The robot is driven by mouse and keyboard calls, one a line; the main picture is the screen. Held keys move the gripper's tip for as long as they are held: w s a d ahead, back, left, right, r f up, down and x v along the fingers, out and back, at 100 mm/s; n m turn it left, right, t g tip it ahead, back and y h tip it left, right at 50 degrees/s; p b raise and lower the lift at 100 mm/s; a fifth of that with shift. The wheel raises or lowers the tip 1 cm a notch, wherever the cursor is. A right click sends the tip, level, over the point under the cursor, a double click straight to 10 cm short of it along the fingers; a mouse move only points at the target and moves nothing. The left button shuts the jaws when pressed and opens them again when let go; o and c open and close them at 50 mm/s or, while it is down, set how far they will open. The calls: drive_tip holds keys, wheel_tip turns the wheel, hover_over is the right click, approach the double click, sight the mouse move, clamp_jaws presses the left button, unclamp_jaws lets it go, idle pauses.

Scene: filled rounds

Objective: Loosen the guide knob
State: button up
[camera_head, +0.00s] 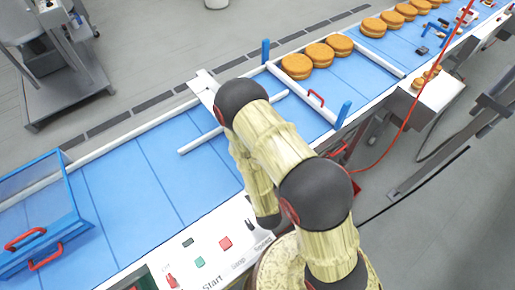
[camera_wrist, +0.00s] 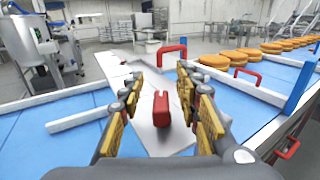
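A red knob (camera_wrist: 161,108), which I take to be the guide knob, stands on a pale metal plate (camera_wrist: 166,138) in the wrist view. My gripper (camera_wrist: 159,80) is open, with one yellow-and-grey finger on each side of the knob. A gap shows on both sides, and the fingers do not appear to touch it. In the head view my arm hides the knob and the gripper. A pale bracket (camera_head: 204,84) shows there at the belt's far edge. White guide rails (camera_head: 291,92) lie over the blue belt.
Orange-brown filled rounds (camera_head: 297,66) stand in a row along the belt toward the upper right. A red arched handle (camera_wrist: 174,49) rises beyond the knob. Blue posts (camera_head: 342,114) stand by the rails. A blue-framed clear cover (camera_head: 40,215) sits at left. The near panel has a green button (camera_head: 199,262).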

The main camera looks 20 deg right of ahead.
wheel_tip(320, 180, up, 8)
drive_tip(key=shift+f, duration=0.1)
idle(0.4)
drive_tip(key=shift+a, duration=0.1)
